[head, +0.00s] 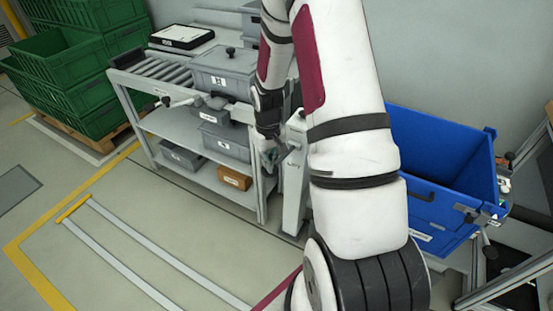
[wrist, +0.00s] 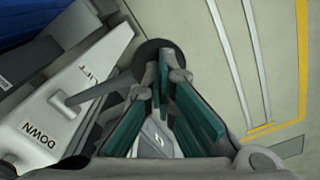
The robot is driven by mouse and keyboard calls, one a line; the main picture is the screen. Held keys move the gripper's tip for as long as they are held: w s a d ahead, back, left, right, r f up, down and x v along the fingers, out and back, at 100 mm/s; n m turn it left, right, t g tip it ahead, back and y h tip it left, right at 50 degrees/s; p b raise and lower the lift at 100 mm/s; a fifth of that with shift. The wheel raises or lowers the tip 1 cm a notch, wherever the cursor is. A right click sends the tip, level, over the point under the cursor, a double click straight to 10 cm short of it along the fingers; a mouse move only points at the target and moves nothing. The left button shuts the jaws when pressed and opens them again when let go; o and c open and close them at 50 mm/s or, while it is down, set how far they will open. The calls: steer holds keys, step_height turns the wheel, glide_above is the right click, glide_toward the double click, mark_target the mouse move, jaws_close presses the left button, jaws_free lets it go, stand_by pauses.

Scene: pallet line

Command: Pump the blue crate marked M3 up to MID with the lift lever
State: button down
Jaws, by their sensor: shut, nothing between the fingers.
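The blue crate (head: 430,175) stands at the right on a lift stand, partly behind my arm; its white label is too small to read. The lift's pale column (head: 295,185) stands left of it. In the wrist view, the lift panel (wrist: 60,105) reads LIFT and DOWN. The lift lever (wrist: 92,92) is a grey rod coming out of the panel, with a dark round knob (wrist: 150,50) at its end. My gripper (wrist: 161,78) is shut and empty, its fingertips at the knob; I cannot tell whether they touch. It also shows in the head view (head: 270,158). No MID mark is readable.
A roller rack (head: 150,75) with grey bins (head: 222,72) stands left of the lift column. Green crates (head: 75,65) are stacked on a pallet at the far left. The floor in front, with its rails and yellow line, is clear.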

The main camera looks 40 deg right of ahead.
mark_target(268, 176)
steer(key=shift+a+f, duration=0.2)
steer(key=shift+f, duration=0.45)
steer(key=shift+s+a+f+b, duration=0.15)
steer(key=shift+f+b, duration=0.45)
steer(key=shift+f, duration=0.25)
steer(key=shift+a+f+b, duration=0.15)
steer(key=shift+f+b, duration=0.3)
steer(key=shift+f, duration=0.5)
steer(key=shift+w+d+r+p, duration=0.1)
steer(key=shift+d+r+p, duration=0.1)
steer(key=shift+r+p, duration=0.75)
steer(key=shift+w+d+r+p, duration=0.15)
steer(key=shift+r+p, duration=0.25)
steer(key=shift+r, duration=1)
steer(key=shift+s+d+r+p, duration=0.1)
steer(key=shift+d+r+p, duration=0.15)
steer(key=shift+r+p, duration=0.7)
steer(key=shift+r, duration=0.25)
